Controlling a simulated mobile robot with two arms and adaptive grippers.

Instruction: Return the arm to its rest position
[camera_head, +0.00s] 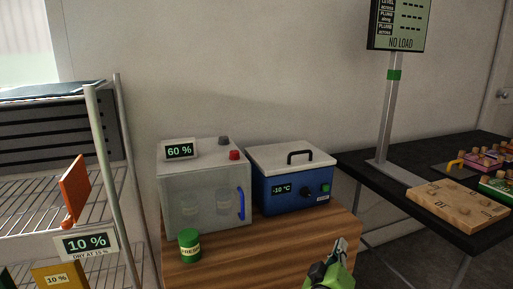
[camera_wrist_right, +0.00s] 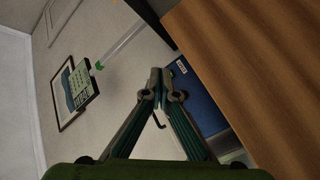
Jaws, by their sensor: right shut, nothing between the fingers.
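My right gripper (camera_head: 341,246) shows at the bottom of the head view, over the front right edge of the wooden table (camera_head: 275,242). In the right wrist view its fingertips (camera_wrist_right: 160,76) meet, so it is shut, with nothing between them. It is apart from the boxes on the table. My left gripper is out of view.
The table bears a clear chamber marked 60 % (camera_head: 200,205), a blue box marked -10 °C (camera_head: 292,185) and a green jar (camera_head: 189,245). A wire rack (camera_head: 110,185) stands left. A black table (camera_head: 460,225) with a wooden board (camera_head: 455,205) stands right.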

